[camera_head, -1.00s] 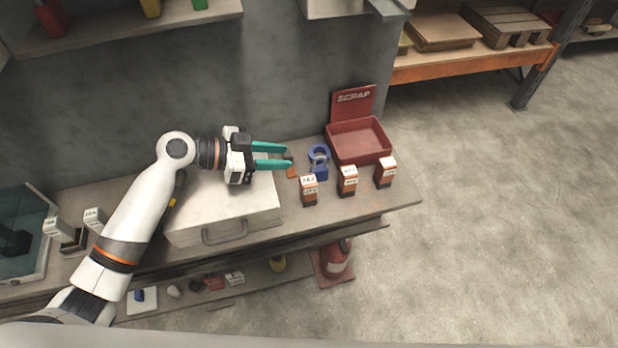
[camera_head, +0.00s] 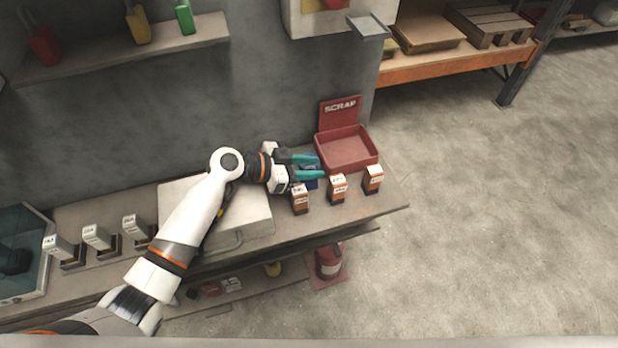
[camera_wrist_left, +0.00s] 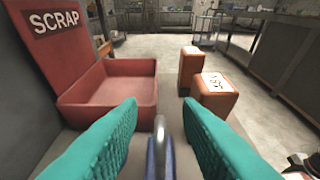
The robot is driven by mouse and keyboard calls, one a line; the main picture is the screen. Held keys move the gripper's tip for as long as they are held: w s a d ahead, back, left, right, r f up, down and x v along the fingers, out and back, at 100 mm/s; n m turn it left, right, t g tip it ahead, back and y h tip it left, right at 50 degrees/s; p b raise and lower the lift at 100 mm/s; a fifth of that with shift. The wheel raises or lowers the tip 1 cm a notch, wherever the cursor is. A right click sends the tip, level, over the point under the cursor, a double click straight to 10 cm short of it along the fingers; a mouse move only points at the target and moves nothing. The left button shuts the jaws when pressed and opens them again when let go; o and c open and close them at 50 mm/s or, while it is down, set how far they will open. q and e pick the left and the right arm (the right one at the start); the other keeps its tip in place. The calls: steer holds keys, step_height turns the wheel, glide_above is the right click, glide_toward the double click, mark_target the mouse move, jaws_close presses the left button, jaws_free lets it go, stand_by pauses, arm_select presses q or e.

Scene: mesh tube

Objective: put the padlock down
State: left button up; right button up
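A blue padlock (camera_head: 312,184) stands on the bench, mostly hidden by my left gripper in the head view. In the left wrist view the padlock (camera_wrist_left: 160,158) shows edge-on, its grey shackle up, between the two teal fingers. My left gripper (camera_head: 320,167) is open, with one finger on each side of the padlock. In the wrist view, gaps show between the padlock and both fingers of the gripper (camera_wrist_left: 160,108). My right gripper is not in view.
A red SCRAP bin (camera_head: 347,151) stands just beyond the gripper. Several orange-and-white labelled blocks (camera_head: 337,188) line the bench's front right. A pale case (camera_head: 245,212) lies under my left arm. Red, yellow and green padlocks (camera_head: 184,17) stand on the wall shelf.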

arm_select(q)
jaws_close()
steer(key=shift+r, duration=0.1)
